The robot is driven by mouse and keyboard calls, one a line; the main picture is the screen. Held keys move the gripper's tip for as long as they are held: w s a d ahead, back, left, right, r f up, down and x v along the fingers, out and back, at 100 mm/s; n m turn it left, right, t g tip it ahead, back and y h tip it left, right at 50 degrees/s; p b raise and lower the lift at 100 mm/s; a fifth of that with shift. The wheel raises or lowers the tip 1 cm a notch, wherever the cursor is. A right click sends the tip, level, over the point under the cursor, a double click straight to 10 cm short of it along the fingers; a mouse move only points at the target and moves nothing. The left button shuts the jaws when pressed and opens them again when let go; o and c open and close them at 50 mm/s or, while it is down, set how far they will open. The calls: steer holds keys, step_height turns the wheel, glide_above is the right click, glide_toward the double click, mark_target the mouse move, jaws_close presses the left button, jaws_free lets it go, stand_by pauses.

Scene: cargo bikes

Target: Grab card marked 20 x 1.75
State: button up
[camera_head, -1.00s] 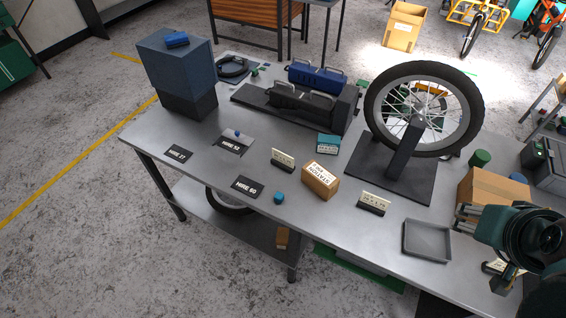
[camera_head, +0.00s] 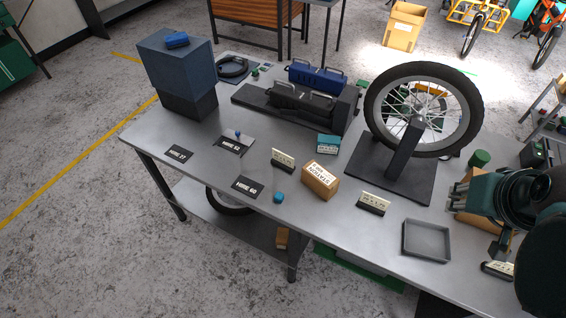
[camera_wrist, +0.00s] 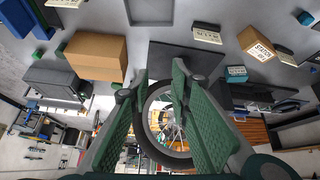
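Several small cream cards stand in dark holders on the grey bench. One (camera_head: 374,201) is left of the grey tray, one (camera_head: 283,158) is left of the cardboard box, and one (camera_head: 499,269) is at the right, partly behind my arm. Their lettering is too small to read surely, so I cannot tell which says 20 x 1.75. In the wrist view, cards show inverted at the top middle (camera_wrist: 207,33), right (camera_wrist: 286,56) and top left (camera_wrist: 66,3). My gripper (camera_head: 456,194) is open and empty, above the bench's right part, away from these cards; its fingers (camera_wrist: 160,82) are apart in the wrist view.
A wheel on a stand (camera_head: 388,177) rises left of my gripper. The grey tray (camera_head: 405,240), a "station" box (camera_head: 320,181), a teal block (camera_head: 328,144) and black hire plates (camera_head: 247,187) lie on the bench. A larger cardboard box (camera_wrist: 96,57) sits near my gripper.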

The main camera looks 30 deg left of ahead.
steer(key=w+a+n+g, duration=0.2)
steer(key=w+a+n, duration=0.2)
steer(key=w+a, duration=0.55)
steer(key=n+g+p, duration=0.3)
steer(key=n+g, duration=0.1)
steer(key=n, duration=0.7)
glide_above(283, 154)
steer(key=shift+h, duration=0.3)
steer(key=f, duration=1.9)
steer(key=shift+w+d+f, duration=0.15)
steer(key=shift+d+f, duration=0.2)
steer(key=shift+f, duration=0.05)
steer(key=shift+a+f, duration=0.25)
steer(key=shift+f, duration=1.3)
steer(key=shift+f, duration=0.1)
